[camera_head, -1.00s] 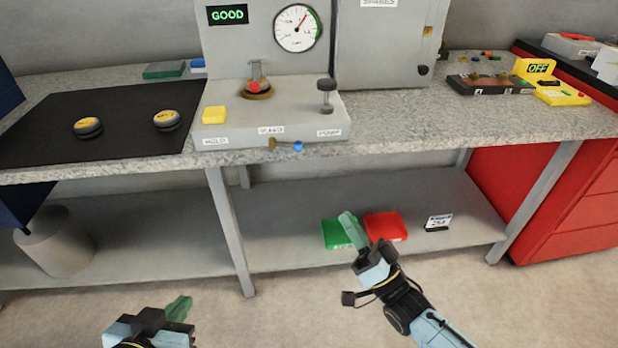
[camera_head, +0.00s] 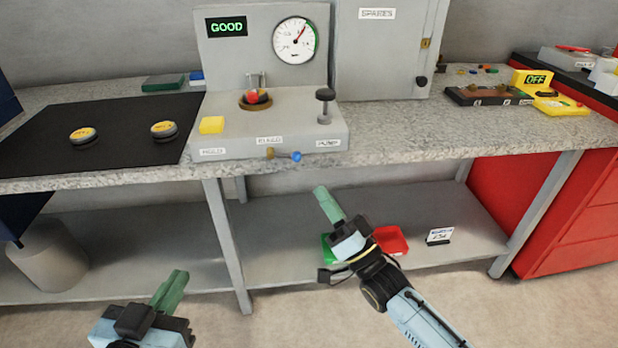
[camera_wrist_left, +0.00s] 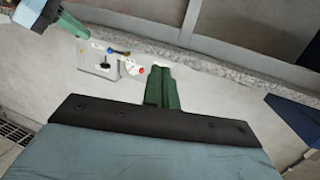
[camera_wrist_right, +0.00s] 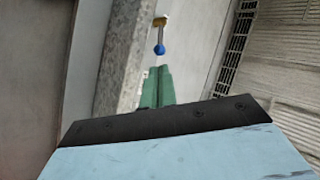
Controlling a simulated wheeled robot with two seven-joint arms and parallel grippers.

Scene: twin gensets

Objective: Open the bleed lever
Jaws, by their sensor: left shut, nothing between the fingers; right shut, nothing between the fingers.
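The bleed lever (camera_head: 285,154) is on the front of the grey test rig (camera_head: 225,149), under the BLEED label. It is a short rod with a brass piece at its left and a blue ball at its right, lying about sideways. My right gripper (camera_head: 322,190) is shut and empty, below and a little right of the blue ball, apart from it. In the right wrist view the blue ball (camera_wrist_right: 160,49) is just beyond the shut green fingers (camera_wrist_right: 158,72). My left gripper (camera_head: 181,274) is shut and empty, low in front of the bench.
The rig carries a yellow block (camera_head: 211,125), a black-topped pump knob (camera_head: 325,94), a gauge (camera_head: 294,41) and a display reading GOOD. The bench edge (camera_head: 420,156) runs above a lower shelf with green and red trays (camera_head: 391,240). Open space lies before the bench.

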